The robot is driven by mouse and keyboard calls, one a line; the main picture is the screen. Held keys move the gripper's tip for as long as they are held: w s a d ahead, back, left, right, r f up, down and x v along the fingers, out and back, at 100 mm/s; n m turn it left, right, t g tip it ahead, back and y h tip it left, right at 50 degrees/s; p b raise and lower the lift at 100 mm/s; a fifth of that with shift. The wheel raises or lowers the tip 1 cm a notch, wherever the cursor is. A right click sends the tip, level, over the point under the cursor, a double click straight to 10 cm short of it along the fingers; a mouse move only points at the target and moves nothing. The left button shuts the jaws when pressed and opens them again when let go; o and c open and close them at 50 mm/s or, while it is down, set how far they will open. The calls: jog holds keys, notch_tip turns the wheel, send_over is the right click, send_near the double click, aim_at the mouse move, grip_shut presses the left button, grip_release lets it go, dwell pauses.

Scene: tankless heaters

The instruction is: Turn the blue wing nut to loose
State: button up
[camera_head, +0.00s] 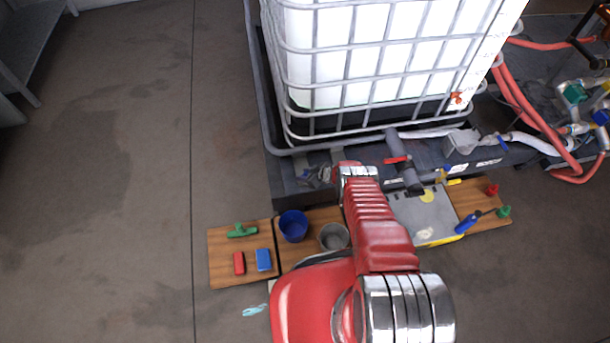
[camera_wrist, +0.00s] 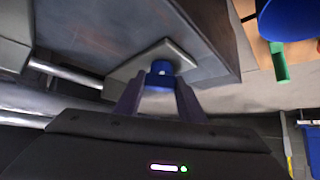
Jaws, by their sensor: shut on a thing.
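The blue wing nut (camera_wrist: 160,72) sits on a flat grey bracket at the edge of a dark block in the wrist view. My gripper (camera_wrist: 158,92) is shut on it, with one dark finger on each side. The lower part of the nut is partly hidden between the fingers. In the head view my gripper (camera_head: 318,175) reaches the front side of the dark base under the white caged tank, and the nut cannot be made out clearly there.
The caged tank (camera_head: 370,50) stands on a dark base. Wooden boards (camera_head: 222,270) on the floor hold a blue cup (camera_head: 293,226), a grey cup (camera_head: 334,237), a green tool (camera_head: 242,231) and blocks. Red hoses (camera_head: 520,100) run at the right.

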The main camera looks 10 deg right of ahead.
jog(key=o, duration=1)
jog(key=shift+o, duration=0.2)
jog(key=shift+r, duration=0.1)
jog(key=v, duration=1.3)
jog(key=shift+s+d, duration=0.2)
jog(key=shift+r, duration=0.1)
